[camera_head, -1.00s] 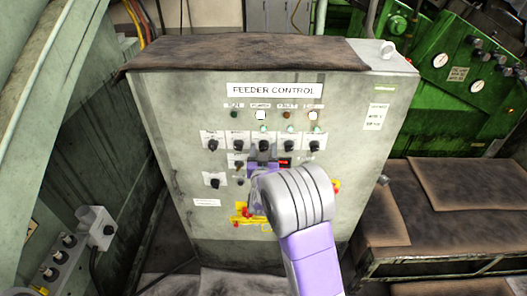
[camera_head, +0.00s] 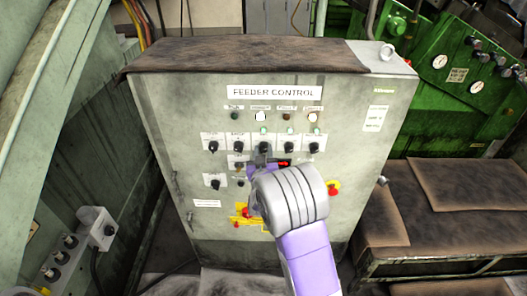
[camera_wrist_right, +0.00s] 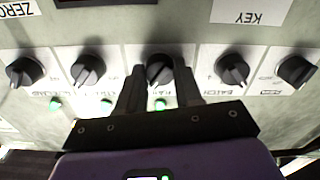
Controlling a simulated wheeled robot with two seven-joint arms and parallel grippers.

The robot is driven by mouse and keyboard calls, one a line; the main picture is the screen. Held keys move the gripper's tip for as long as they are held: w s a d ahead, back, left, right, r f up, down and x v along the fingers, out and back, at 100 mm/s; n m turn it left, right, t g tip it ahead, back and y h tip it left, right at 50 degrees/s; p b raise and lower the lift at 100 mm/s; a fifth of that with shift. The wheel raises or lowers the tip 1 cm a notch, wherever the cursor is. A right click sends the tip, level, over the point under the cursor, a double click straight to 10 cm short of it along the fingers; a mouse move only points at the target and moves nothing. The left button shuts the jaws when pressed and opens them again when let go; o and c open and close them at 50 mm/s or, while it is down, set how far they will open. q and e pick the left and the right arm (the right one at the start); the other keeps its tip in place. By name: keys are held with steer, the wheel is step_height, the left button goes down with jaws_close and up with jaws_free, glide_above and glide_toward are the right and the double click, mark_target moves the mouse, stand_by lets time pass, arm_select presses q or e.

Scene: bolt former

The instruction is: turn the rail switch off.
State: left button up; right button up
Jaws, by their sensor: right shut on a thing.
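The grey feeder control cabinet (camera_head: 175,125) carries a row of several black rotary switches. My right gripper (camera_head: 263,155) is at the middle switch (camera_head: 263,146) of that row, coming from below. In the right wrist view, which sees the panel upside down, the fingers (camera_wrist_right: 159,88) are shut on the sides of this middle knob (camera_wrist_right: 159,70). Its label is partly hidden and I cannot read it as rail. My left gripper is not in view.
Neighbouring knobs stand close on both sides, at left (camera_wrist_right: 89,69) and right (camera_wrist_right: 232,69) in the wrist view. A red emergency button (camera_head: 333,188) sits lower right on the cabinet. Brown-topped benches (camera_head: 450,185) stand at the right.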

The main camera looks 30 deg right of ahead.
steer(key=n+p, duration=0.2)
steer(key=n, duration=0.2)
steer(key=shift+n, duration=0.3)
steer(key=n+p, duration=0.1)
steer(key=n, duration=0.2)
steer(key=shift+n+p, duration=0.3)
steer(key=n+p, duration=0.1)
steer(key=n, duration=0.3)
steer(key=shift+p, duration=0.35)
steer(key=shift+n+p, duration=0.5)
steer(key=shift+n, duration=1.5)
steer(key=o, duration=1)
steer(key=shift+o, duration=0.2)
